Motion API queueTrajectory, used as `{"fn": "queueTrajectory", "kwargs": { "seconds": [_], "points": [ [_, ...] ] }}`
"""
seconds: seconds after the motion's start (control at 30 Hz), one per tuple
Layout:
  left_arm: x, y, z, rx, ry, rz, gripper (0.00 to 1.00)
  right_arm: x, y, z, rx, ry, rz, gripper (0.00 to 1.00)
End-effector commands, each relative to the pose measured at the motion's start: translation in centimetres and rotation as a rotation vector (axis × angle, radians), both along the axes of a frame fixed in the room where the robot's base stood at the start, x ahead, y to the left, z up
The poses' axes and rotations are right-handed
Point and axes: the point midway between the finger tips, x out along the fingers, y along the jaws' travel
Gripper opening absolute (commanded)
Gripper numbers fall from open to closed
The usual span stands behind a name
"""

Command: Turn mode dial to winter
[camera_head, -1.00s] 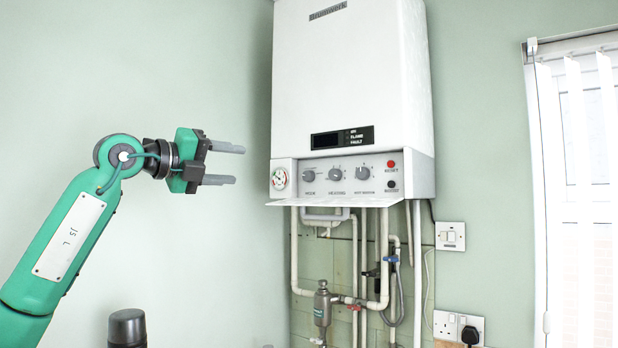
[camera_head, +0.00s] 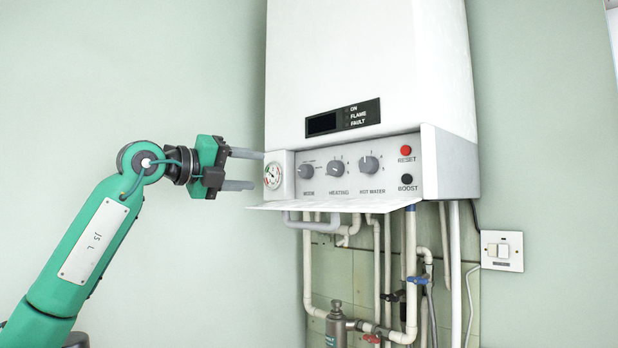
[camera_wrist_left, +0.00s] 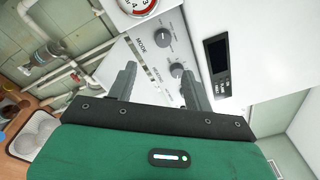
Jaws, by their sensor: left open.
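The mode dial (camera_head: 306,171) is the leftmost of three grey knobs on the white boiler's control panel (camera_head: 321,191). In the left wrist view the mode dial (camera_wrist_left: 165,34) shows above the fingers, beside its label. My left gripper (camera_head: 255,170) is open and empty, with its two grey fingers pointing right, left of the mode dial and near the pressure gauge (camera_head: 273,175). In the left wrist view the fingertips (camera_wrist_left: 160,72) show in front of the panel, with the dial beyond them. I see no contact with the dial. My right gripper is not in view.
The heating dial (camera_head: 337,168) and hot water dial (camera_head: 369,165) sit right of the mode dial. The red reset button (camera_head: 406,150) and black boost button (camera_head: 406,179) are further right. A lowered white flap (camera_head: 340,205) juts out below the panel. Pipes (camera_head: 376,270) hang under the boiler.

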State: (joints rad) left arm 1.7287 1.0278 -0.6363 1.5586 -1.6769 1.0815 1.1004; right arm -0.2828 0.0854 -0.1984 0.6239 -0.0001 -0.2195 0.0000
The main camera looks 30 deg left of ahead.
Motion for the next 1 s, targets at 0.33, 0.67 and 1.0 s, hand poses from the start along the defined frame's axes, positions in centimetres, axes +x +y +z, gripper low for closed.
{"fn": "queueTrajectory", "kwargs": {
  "seconds": [0.33, 0.67, 1.0],
  "points": [
    [2.0, -0.9, 0.4, -0.001, 0.001, 0.001, 0.51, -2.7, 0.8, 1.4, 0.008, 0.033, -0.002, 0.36],
    [8.1, -3.7, 0.5, 0.0, 0.002, 0.001, 0.51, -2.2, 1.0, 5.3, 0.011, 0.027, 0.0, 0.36],
    [12.0, -5.5, 0.1, -0.001, -0.001, 0.002, 0.51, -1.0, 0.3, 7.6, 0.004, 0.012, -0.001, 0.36]
  ]
}}
